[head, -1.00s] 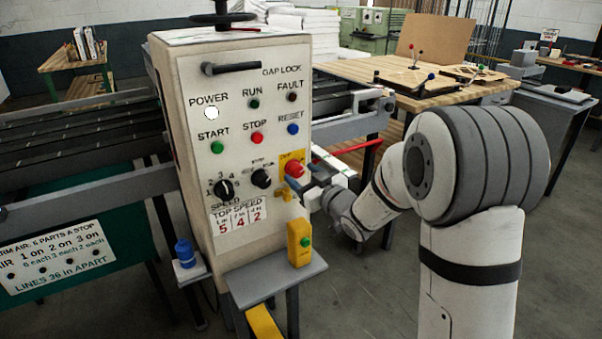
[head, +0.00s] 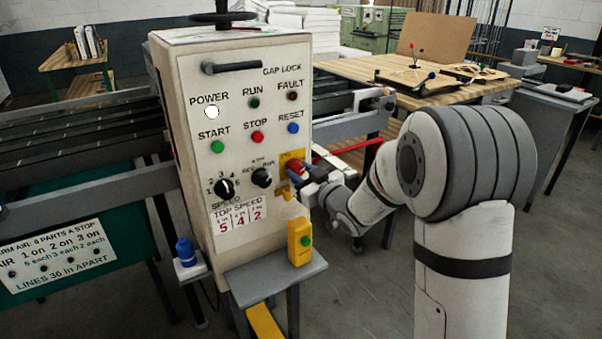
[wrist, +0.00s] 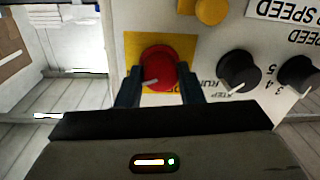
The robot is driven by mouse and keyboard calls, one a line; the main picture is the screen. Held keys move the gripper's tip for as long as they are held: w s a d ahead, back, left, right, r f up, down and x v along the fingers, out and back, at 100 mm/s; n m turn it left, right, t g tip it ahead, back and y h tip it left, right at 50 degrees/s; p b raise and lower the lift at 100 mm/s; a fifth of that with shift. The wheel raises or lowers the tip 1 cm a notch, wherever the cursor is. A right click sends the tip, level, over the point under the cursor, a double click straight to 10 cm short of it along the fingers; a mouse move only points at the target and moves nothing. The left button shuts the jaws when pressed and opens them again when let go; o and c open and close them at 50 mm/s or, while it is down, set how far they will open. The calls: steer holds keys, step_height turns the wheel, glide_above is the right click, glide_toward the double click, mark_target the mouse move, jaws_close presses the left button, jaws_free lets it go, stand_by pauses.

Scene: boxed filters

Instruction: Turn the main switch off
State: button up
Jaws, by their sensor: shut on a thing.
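The main switch is a red round knob (head: 295,168) on a yellow plate (head: 286,160), low on the right of the pale control panel's front. In the wrist view the red knob (wrist: 160,66) sits between my two dark fingers, with a white pointer mark towards its lower left. My gripper (head: 299,180) reaches it from the right and is shut on the knob; its fingertips also show in the wrist view (wrist: 160,90). The fingers partly hide the knob in the head view. The white POWER lamp (head: 212,112) looks bright.
Black speed (head: 224,188) and mode (head: 262,178) knobs are left of the switch. A yellow box with a green button (head: 300,242) stands on a small grey shelf (head: 275,277) below. A wooden table (head: 350,70) stands behind.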

steer(key=shift+f+n+b, duration=0.15)
steer(key=shift+n+b, duration=0.25)
steer(key=shift+b, duration=0.4)
steer(key=shift+f+n+b, duration=0.1)
steer(key=shift+n+b, duration=0.2)
steer(key=shift+b, duration=0.15)
steer(key=n+b, duration=0.2)
steer(key=b, duration=0.1)
steer(key=shift+f+b, duration=0.1)
steer(key=shift+b, duration=0.25)
steer(key=n+b, duration=0.4)
steer(key=b, duration=0.1)
steer(key=shift+s+n+b, duration=0.1)
steer(key=shift+n+b, duration=0.2)
steer(key=shift+b, duration=0.1)
steer(key=n+b, duration=0.5)
steer(key=shift+a+h+b, duration=0.1)
steer(key=shift+h+b, duration=0.25)
steer(key=shift+h, duration=0.05)
steer(key=n+b, duration=0.3)
steer(key=n, duration=0.1)
steer(key=shift+r, duration=0.25)
steer(key=shift+n+b, duration=0.3)
steer(key=shift+b, duration=0.1)
